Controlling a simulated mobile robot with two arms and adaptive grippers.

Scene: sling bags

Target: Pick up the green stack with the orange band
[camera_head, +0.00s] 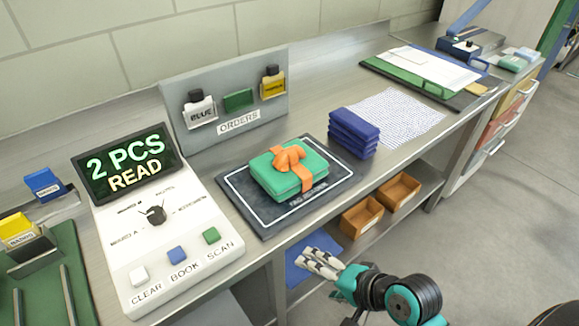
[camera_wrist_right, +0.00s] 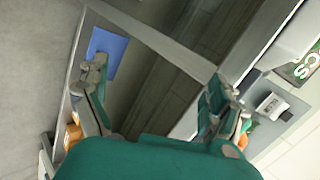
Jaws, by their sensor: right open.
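The green stack (camera_head: 289,170) with an orange band (camera_head: 289,157) tied over its top lies on a dark mat (camera_head: 244,205) with a white outline, on the metal counter. My right gripper (camera_head: 318,262) is in front of the counter's front edge, lower than the stack and apart from it. In the right wrist view the right gripper's fingers (camera_wrist_right: 160,95) are spread wide with nothing between them. A small orange patch shows beside the right finger there, too little to identify. My left gripper is not in view.
A reader box (camera_head: 178,265) with a screen and buttons stands left of the mat. A blue stack (camera_head: 354,133) sits right of it, near a patterned sheet (camera_head: 400,115). An orders board (camera_head: 228,100) stands behind. Orange bins (camera_head: 361,217) and a blue sheet (camera_head: 304,258) are below the counter.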

